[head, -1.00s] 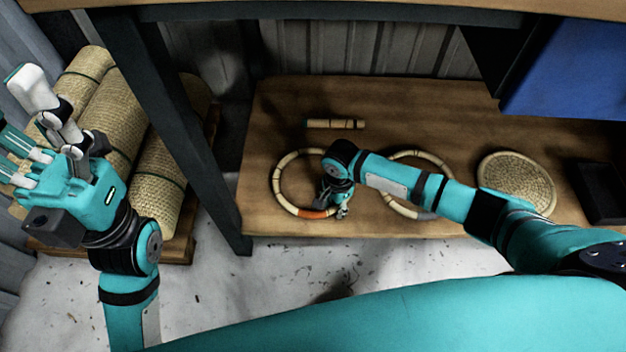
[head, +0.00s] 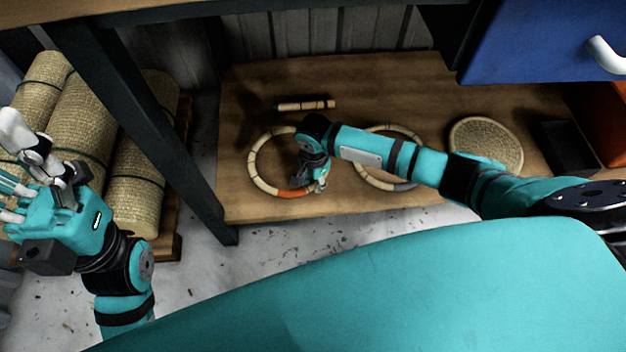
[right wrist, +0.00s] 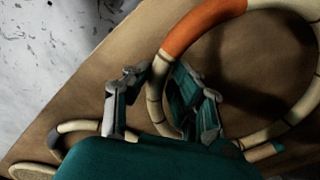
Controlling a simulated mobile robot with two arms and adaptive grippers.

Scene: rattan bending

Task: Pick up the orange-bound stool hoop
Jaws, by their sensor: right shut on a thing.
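The orange-bound stool hoop (head: 252,165) is a pale cane ring with dark bands and an orange wrapping at its front. In the head view it appears to lie on the wooden shelf (head: 240,110). My right gripper (head: 318,184) is shut on the hoop's right side, just beside the orange wrapping. In the right wrist view the fingers (right wrist: 162,95) sit on either side of the pale rim, near the orange wrapping (right wrist: 205,22). My left gripper (head: 22,180) is open and empty at the left, over the woven rolls.
A second hoop with a grey binding (head: 374,179) lies right of the held one. A short cane bundle (head: 305,105) lies behind. A round woven seat (head: 487,143) and a black box (head: 568,145) are farther right. A dark table leg (head: 150,130) stands left; a blue drawer unit (head: 530,45) hangs above.

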